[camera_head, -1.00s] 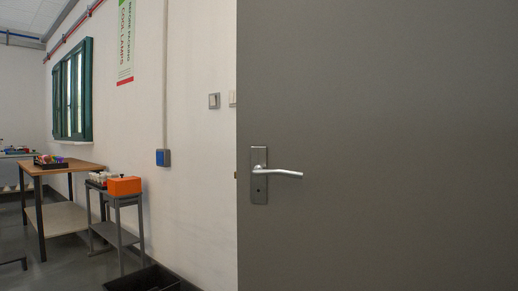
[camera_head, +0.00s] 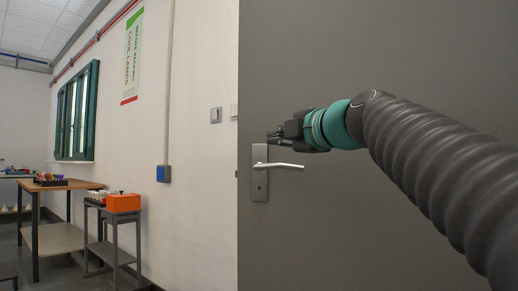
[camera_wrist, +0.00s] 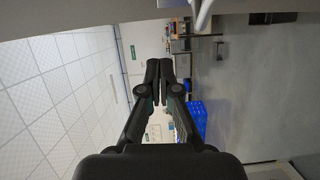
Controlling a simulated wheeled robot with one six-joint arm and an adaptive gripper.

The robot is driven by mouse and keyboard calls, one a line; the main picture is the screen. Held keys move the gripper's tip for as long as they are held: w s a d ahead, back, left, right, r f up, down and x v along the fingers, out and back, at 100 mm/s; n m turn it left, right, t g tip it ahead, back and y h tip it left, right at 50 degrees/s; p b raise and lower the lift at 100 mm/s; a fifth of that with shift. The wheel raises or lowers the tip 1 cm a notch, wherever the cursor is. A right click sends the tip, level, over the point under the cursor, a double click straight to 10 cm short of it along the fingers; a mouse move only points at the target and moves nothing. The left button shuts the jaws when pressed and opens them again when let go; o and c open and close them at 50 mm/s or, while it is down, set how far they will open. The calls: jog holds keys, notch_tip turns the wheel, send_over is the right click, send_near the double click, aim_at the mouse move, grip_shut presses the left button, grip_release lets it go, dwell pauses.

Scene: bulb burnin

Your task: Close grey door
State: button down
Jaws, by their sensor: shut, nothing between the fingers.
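The grey door (camera_head: 400,70) fills the right half of the head view, its free edge upright against the white wall behind. No frame shows at that edge. Its silver lever handle (camera_head: 286,166) sits on a plate (camera_head: 260,185) near the edge and points right. My gripper (camera_head: 272,136) is shut and empty, just above the handle plate in the picture; I cannot tell whether it touches the door. In the wrist view my closed fingers (camera_wrist: 160,75) point up the picture, and part of the handle (camera_wrist: 203,14) shows at the top, apart from the fingertips.
A wooden table (camera_head: 60,185) and a small grey stand with an orange box (camera_head: 123,202) are along the wall at left. A blue crate (camera_wrist: 197,118) stands on the floor in the wrist view. Clear floor (camera_wrist: 255,80) lies around it.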

jog(key=p, duration=0.1)
send_near(248, 140)
jog(key=x, duration=0.5)
jog(key=shift+s+a, duration=0.3)
jog(key=shift+a, duration=0.1)
jog(key=shift+w+d+f, duration=0.1)
jog(key=shift+w, duration=0.6)
jog(key=shift+n, duration=0.3)
